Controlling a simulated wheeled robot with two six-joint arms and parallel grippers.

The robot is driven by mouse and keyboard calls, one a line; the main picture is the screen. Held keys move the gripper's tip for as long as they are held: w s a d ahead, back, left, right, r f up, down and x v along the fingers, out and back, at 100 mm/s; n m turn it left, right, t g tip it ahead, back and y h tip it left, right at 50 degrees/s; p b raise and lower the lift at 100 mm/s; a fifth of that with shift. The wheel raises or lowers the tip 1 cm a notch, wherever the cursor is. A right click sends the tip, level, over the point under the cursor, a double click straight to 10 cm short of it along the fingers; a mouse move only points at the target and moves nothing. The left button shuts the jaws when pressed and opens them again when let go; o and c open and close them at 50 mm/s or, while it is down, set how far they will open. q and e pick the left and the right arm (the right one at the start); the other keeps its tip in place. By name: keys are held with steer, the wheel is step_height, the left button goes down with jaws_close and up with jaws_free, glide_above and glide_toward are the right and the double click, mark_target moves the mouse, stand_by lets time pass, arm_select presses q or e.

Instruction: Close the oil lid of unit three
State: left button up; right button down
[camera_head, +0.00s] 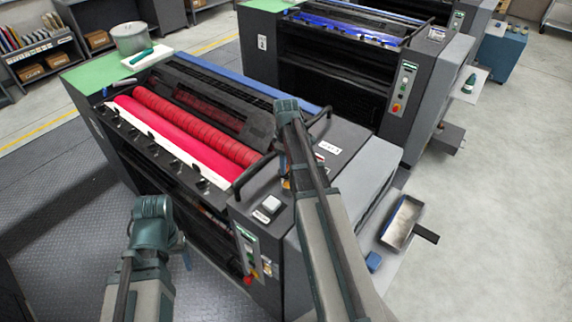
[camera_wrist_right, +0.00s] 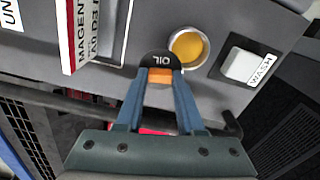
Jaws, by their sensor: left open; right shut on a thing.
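The near ink unit (camera_head: 345,155) has red rollers and a magenta label; I cannot read its number. In the right wrist view its black oil lid (camera_wrist_right: 153,59), marked OIL, lies swung beside the round amber oil opening (camera_wrist_right: 189,47), which is uncovered. My right gripper (camera_wrist_right: 160,82) is shut on the lid's orange tab (camera_wrist_right: 160,75). In the head view my right arm mostly hides this gripper and the lid. My left gripper (camera_head: 185,253) is open and empty, low at the left in front of the unit, mostly hidden by its wrist.
A white WASH button (camera_wrist_right: 244,65) sits right of the opening. A dark bar handle (camera_head: 258,172) stands near my right arm. A second unit (camera_head: 345,60) with blue rollers stands behind. A grey tray (camera_head: 402,222) lies at the right. A pot (camera_head: 130,40) stands on the green top.

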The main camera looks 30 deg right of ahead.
mark_target(289, 174)
steer(key=m, duration=0.2)
steer(key=s+m, duration=0.1)
steer(key=m, duration=0.1)
steer(key=shift+d, duration=0.2)
steer(key=m, duration=0.2)
steer(key=s+m, duration=0.1)
steer(key=m, duration=0.2)
steer(key=shift+s+m, duration=0.3)
steer(key=shift+m, duration=0.1)
steer(key=m, duration=0.3)
steer(key=s+m, duration=0.1)
steer(key=m, duration=0.1)
steer(key=shift+s+a, duration=0.1)
steer(key=shift+a, duration=0.3)
steer(key=shift+s+a+m, duration=0.15)
steer(key=shift+a+m, duration=0.1)
steer(key=shift+m, duration=1)
steer(key=shift+s+a+m, duration=0.15)
steer(key=shift+a+m, duration=0.05)
steer(key=shift+m, duration=1.35)
steer(key=c, duration=0.5)
jaws_free()
